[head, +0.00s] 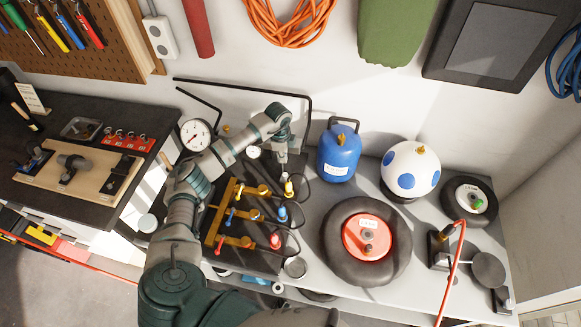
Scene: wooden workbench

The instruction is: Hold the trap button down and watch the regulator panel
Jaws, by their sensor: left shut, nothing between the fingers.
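The regulator panel (222,217) appears as a dark board with brass pipes, several coloured valve handles and fittings, left of centre on the bench. A large round gauge (195,135) stands behind it, and a smaller gauge (253,152) sits near my wrist; their readings are too small to tell. My left gripper (284,174) is shut and empty, pointing down over the panel's back right, close to a yellow fitting (289,188). I cannot tell whether it touches anything. I cannot pick out the trap button for sure; the gripper may hide it. My right gripper is out of view.
A blue gas tank (339,152), a white ball with blue spots (411,168), a black tyre with red hub (328,240) and a smaller wheel (468,199) crowd the grey bench. A red hose (455,265) hangs at right. A dark side bench (75,207) stands left.

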